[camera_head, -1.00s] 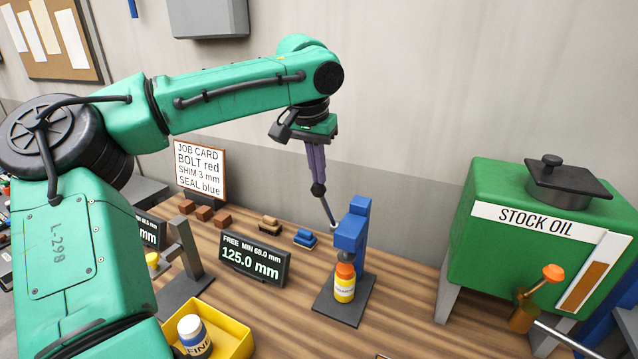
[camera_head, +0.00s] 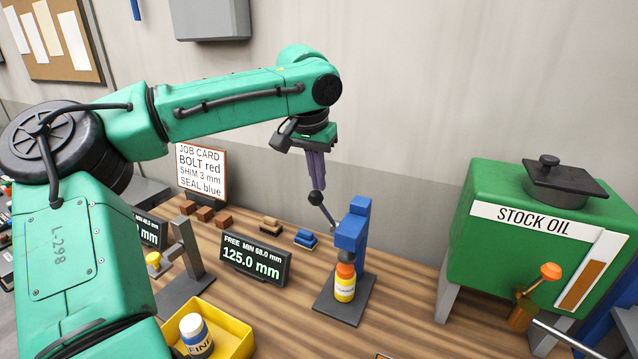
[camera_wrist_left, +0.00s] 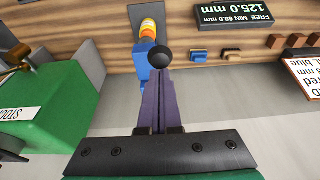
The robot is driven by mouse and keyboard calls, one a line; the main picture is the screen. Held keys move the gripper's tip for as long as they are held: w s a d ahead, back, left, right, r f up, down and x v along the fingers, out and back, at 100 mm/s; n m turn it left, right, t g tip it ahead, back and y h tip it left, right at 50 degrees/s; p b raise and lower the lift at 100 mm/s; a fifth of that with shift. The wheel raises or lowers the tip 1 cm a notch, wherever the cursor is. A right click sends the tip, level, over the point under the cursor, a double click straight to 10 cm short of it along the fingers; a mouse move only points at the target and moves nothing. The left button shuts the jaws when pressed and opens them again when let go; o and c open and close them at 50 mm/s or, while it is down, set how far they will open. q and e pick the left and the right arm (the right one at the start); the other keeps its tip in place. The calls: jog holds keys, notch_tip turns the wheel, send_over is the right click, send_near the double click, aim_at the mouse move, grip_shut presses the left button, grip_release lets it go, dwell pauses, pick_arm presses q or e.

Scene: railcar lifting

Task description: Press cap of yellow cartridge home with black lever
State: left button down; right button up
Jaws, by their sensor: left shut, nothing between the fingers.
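The yellow cartridge (camera_head: 344,290) stands upright on the dark base of the blue press (camera_head: 352,232), with its orange cap (camera_head: 345,271) on top. The press ram is right at the cap; whether they touch I cannot tell. The black lever (camera_head: 316,198) is a ball knob on a thin rod rising up and left from the press. My left gripper (camera_head: 317,187) is shut and empty, its purple fingers pointing down with their tips at the knob. In the left wrist view the knob (camera_wrist_left: 162,58) sits at the fingertips (camera_wrist_left: 160,75), partly covering the press. My right gripper is out of view.
A display reading 125.0 mm (camera_head: 254,262) stands left of the press. A yellow bin (camera_head: 235,335) holds a jar (camera_head: 195,335). The green stock oil tank (camera_head: 500,255) stands right, with bare table between.

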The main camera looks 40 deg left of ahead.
aim_at(314, 205)
pick_arm(q)
jog(key=shift+s+d+f+b, duration=0.2)
jog(key=shift+s+f+b, duration=0.25)
jog(key=shift+s+f, duration=0.2)
jog(key=shift+s+d+f+b, duration=0.15)
jog(key=shift+s+f+b, duration=0.25)
jog(key=shift+s+f, duration=0.2)
jog(key=shift+s+d+f+b, duration=0.2)
jog(key=shift+s+f+b, duration=0.35)
jog(key=shift+b, duration=0.05)
jog(key=shift+s+d+f+b, duration=0.15)
jog(key=shift+s+f+b, duration=0.35)
jog(key=shift+f+b, duration=0.05)
jog(key=shift+s+d+f+b, duration=0.1)
jog(key=shift+s+f+b, duration=0.15)
jog(key=shift+f+b, duration=0.55)
jog(key=shift+s+d+f+b, duration=0.1)
jog(key=shift+s+f+b, duration=0.2)
jog(key=shift+f+b, duration=0.5)
jog(key=shift+s+f+b, duration=0.25)
jog(key=shift+f+b, duration=0.5)
jog(key=shift+f, duration=0.1)
jog(key=shift+f, duration=0.1)
